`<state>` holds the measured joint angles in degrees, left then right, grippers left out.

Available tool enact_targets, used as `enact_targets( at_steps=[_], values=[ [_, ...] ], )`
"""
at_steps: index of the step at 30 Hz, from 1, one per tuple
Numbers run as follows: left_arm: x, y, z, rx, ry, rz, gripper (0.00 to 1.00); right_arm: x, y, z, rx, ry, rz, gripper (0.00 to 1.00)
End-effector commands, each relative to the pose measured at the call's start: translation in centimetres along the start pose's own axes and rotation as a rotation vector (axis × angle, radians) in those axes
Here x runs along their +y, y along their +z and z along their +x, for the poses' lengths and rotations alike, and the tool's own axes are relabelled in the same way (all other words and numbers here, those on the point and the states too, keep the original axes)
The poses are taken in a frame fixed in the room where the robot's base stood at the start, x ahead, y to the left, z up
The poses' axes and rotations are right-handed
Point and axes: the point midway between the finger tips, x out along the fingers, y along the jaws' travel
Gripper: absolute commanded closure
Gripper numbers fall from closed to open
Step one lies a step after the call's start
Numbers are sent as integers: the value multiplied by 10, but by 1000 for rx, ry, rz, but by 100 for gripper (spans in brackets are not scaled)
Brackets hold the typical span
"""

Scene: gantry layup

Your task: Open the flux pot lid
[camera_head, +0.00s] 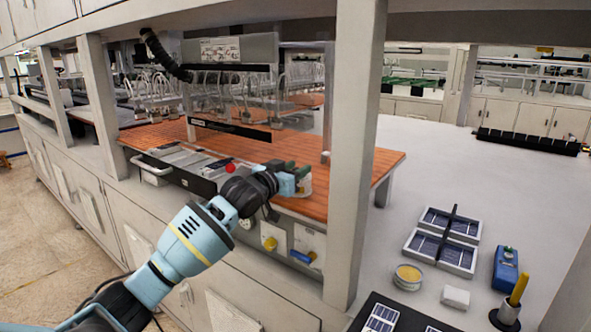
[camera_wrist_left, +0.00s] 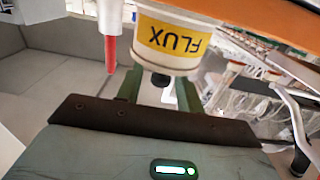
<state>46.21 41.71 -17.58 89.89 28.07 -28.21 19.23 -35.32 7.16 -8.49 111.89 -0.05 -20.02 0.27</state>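The flux pot (camera_wrist_left: 172,42) is a white cylinder with a yellow FLUX label, seen upside down at the top of the left wrist view. A small dark knob (camera_wrist_left: 160,79) is on its near, lidded end, and the lid looks closed. My left gripper (camera_wrist_left: 159,88) has its two green fingers apart, one on each side of the knob, with gaps visible. In the head view my left gripper (camera_head: 300,178) is over the front part of the orange mat; the pot there is mostly hidden or cannot be told apart. My right gripper is not in view.
The orange mat (camera_head: 370,158) carries a dark tray fixture. A white post (camera_head: 355,130) stands right of my left arm. A red-tipped rod (camera_wrist_left: 110,50) is beside the pot. On the right bench are solar cells (camera_head: 440,240), a round tin (camera_head: 408,276) and a blue box (camera_head: 505,270).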

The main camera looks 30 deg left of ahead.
Motion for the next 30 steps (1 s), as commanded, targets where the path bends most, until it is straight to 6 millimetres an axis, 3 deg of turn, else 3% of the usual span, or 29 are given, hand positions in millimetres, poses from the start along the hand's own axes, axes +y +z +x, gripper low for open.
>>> enact_targets(
  at_steps=[10,19,30],
  values=[
    [0,0,3,0,0,0,63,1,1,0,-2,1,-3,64],
    [0,0,3,-1,0,0,100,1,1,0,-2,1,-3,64],
    [0,1,6,-9,-1,0,100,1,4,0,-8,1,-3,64]
  ],
)
